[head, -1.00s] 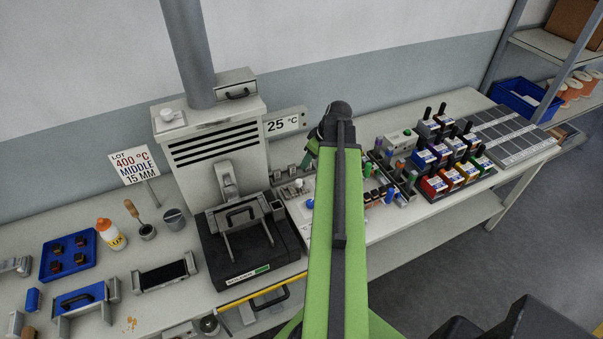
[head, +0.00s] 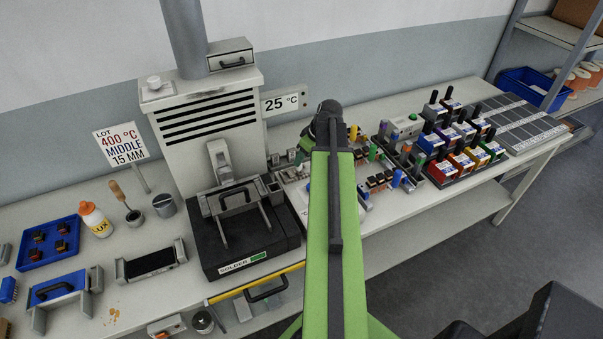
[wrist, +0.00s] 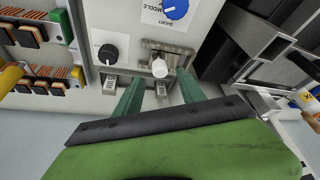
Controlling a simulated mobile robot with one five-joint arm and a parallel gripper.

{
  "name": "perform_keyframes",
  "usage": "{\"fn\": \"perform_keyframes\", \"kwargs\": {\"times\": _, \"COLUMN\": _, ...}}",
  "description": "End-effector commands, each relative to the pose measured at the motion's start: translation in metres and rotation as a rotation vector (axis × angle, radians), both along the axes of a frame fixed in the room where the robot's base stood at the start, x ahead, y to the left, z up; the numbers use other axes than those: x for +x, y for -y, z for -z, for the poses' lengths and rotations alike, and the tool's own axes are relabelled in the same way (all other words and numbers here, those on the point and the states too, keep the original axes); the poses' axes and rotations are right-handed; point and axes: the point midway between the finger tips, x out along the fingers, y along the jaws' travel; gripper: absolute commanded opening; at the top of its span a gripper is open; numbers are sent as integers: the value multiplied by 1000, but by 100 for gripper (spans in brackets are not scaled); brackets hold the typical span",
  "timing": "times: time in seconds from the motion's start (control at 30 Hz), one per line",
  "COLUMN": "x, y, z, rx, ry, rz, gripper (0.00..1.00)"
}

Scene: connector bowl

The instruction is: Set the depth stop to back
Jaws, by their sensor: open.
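In the wrist view a white knob (wrist: 160,68) sits on a worn metal slide bracket (wrist: 178,50) on the pale control panel. It looks like the depth stop, but I cannot read a label for it. My gripper (wrist: 161,77) is open, with its dark green fingers on either side of the white knob. I cannot tell if they touch it. A blue knob (wrist: 175,8) by the words SHORT and MIDDLE is above, and a black knob (wrist: 108,53) is to the left. In the head view my arm hides much of this panel.
A sign (head: 121,146) reads LOT 400 °C MIDDLE 15 MM. Coloured boxes (head: 440,172) stand to the right. Several components (wrist: 38,80) lie left of the panel.

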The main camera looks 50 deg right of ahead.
Motion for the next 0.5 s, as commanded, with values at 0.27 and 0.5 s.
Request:
{"fn": "perform_keyframes", "kwargs": {"times": 0.27, "x": 17, "y": -1, "z": 44, "rx": -1, "ry": 0, "rz": -1, "gripper": 47}}
{"fn": "perform_keyframes", "kwargs": {"times": 0.5, "x": 18, "y": -2, "z": 42, "rx": 0, "ry": 0, "rz": -1, "gripper": 47}}
